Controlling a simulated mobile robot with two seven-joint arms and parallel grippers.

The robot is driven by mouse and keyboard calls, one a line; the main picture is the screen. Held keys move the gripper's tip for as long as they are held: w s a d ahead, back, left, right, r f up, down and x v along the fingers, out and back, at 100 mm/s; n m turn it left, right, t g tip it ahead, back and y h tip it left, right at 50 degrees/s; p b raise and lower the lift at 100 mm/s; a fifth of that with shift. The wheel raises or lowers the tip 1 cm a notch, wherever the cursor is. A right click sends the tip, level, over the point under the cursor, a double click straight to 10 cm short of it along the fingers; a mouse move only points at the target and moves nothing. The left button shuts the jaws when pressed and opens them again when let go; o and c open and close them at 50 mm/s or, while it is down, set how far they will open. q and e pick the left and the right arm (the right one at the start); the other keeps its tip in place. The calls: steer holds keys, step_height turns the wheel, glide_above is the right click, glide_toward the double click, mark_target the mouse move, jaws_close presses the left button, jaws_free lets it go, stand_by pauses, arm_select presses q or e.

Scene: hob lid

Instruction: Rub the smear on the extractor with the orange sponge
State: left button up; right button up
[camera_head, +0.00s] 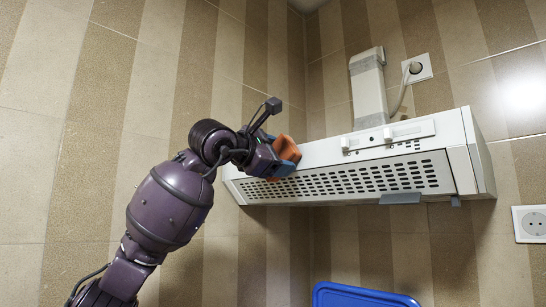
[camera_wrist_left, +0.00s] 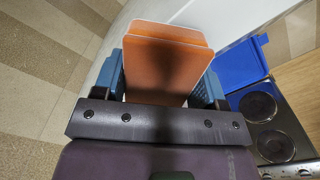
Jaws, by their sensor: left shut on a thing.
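The white extractor (camera_head: 365,162) hangs on the tiled wall, with a slotted grille along its underside. My left gripper (camera_head: 284,160) is at its left end, shut on the orange sponge (camera_head: 287,148). In the left wrist view the sponge (camera_wrist_left: 160,62) sits between the two blue fingers of the gripper (camera_wrist_left: 163,78). The sponge is at or very near the extractor's front; I cannot tell if it touches. No smear shows clearly; the sponge and gripper cover part of that end. My right gripper is not in view.
A duct (camera_head: 368,90) rises from the extractor beside a wall socket (camera_head: 417,69) with a plug. A blue lid (camera_head: 360,296) stands below, by the hob (camera_wrist_left: 268,122). Another socket (camera_head: 534,223) is at the right. The space under the extractor looks clear.

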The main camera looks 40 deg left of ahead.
mark_target(305, 155)
arm_select(q)
steer(key=shift+d, duration=0.7)
steer(key=shift+d+p, duration=0.4)
steer(key=shift+d, duration=1.65)
steer(key=shift+a, duration=0.1)
steer(key=shift+a+b, duration=0.65)
steer(key=shift+a, duration=0.9)
steer(key=shift+a+b, duration=0.35)
steer(key=shift+a, duration=1.2)
steer(key=shift+w+a, duration=0.15)
steer(key=shift+a, duration=1.5)
steer(key=shift+a+b, duration=0.5)
steer(key=shift+a, duration=1.2)
